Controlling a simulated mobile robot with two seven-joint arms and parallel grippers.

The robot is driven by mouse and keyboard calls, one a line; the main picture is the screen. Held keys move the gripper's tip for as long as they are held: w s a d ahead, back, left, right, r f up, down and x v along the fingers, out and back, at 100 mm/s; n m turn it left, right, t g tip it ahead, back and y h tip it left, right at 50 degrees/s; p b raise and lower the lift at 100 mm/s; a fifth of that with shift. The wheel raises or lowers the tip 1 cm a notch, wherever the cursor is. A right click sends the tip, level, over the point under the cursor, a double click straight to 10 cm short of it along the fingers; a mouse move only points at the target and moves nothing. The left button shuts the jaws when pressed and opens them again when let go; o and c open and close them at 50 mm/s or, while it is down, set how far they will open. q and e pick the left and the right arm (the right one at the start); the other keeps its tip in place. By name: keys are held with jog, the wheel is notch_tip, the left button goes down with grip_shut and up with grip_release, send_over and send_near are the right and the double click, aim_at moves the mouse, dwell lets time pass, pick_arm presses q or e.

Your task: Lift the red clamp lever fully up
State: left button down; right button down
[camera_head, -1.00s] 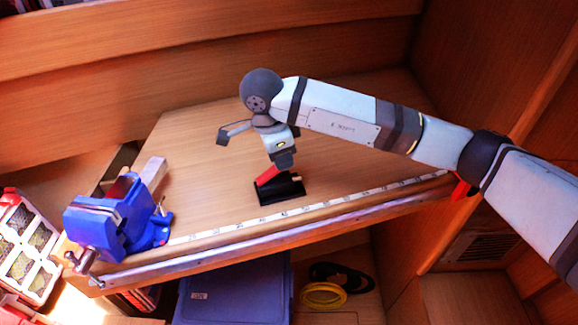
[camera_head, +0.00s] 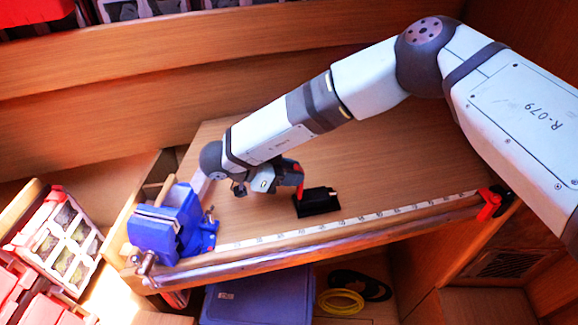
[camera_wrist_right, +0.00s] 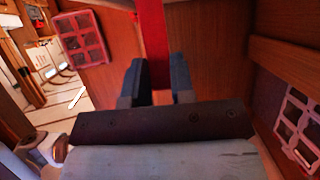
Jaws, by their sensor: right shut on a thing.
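The red clamp lever (camera_head: 299,190) stands steeply, close to upright, at the left end of its small black base (camera_head: 318,204) on the wooden bench top. My right gripper (camera_head: 295,172) comes in from the left side and is shut on the lever's upper part, hiding some of it. In the right wrist view the red lever (camera_wrist_right: 152,40) runs between the two dark fingers of the right gripper (camera_wrist_right: 155,80). My left gripper is not in view.
A measuring strip (camera_head: 345,221) runs along the front edge. A blue-grey bin (camera_head: 260,300) and a yellow coil (camera_head: 341,302) lie below. The bench behind the base is clear.

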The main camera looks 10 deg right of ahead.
jog(key=shift+s+a+f+h, duration=0.1)
jog(key=shift+a+f+h, duration=0.1)
jog(key=shift+a+h, duration=0.35)
jog(key=shift+s+a+f+h, duration=0.15)
jog(key=shift+a+h, duration=0.1)
jog(key=shift+h, duration=0.5)
jog(key=shift+f, duration=0.1)
jog(key=c, duration=1)
grip_release()
jog(key=shift+w+d, duration=0.1)
jog(key=shift+o, duration=0.2)
notch_tip(320, 180, up, 20)
jog(key=b, duration=0.3)
